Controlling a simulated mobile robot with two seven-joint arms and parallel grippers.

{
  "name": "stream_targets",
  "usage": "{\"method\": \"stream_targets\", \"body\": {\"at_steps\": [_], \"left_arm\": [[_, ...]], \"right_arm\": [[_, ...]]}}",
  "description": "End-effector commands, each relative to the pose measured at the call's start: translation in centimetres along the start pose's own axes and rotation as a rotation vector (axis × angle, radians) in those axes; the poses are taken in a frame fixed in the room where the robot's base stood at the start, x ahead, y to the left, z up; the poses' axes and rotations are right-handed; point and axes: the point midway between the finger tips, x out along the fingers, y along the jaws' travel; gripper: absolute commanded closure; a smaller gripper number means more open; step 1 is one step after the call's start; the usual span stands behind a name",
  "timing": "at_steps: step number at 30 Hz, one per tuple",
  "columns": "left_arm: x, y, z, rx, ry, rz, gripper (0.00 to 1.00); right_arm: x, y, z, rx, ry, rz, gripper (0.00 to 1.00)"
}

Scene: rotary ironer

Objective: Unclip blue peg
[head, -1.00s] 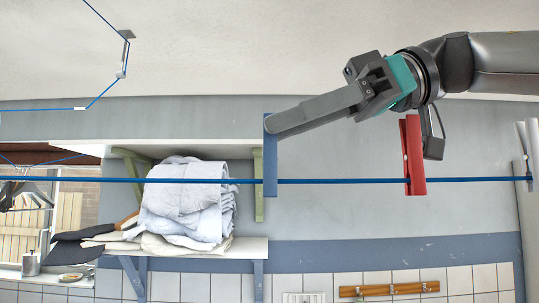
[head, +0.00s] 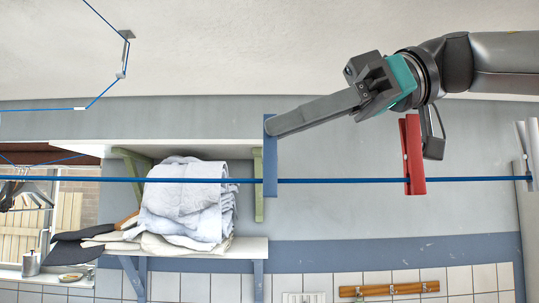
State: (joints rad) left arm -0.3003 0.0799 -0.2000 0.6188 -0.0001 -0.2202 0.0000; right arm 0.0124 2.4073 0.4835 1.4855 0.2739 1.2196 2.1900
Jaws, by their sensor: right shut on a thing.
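The blue peg (head: 270,165) hangs upright on the blue line (head: 340,181), its lower part crossing the line. My right gripper (head: 275,125) comes in from the upper right and is shut on the upper part of the blue peg. A red peg (head: 414,155) sits on the same line further right, below my right wrist. A white peg (head: 529,155) is on the line at the right edge. My left gripper is not in view.
A wall shelf (head: 200,248) behind the line holds folded towels (head: 185,205) and dark-ended items. A wooden hook rail (head: 390,289) is low on the tiled wall. The space between the blue and red pegs is clear.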

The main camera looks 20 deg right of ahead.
Motion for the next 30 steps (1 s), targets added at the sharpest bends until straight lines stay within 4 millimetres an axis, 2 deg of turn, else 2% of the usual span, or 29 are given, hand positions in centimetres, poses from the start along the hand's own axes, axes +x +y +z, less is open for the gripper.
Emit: {"method": "stream_targets", "body": {"at_steps": [14, 30], "left_arm": [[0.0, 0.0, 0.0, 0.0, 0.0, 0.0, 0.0], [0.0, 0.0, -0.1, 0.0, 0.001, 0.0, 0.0]], "right_arm": [[0.0, 0.0, -0.1, 0.0, 0.0, 0.0, 1.0], [-0.9, -0.5, -2.5, -0.001, 0.0, 0.001, 1.0]]}}
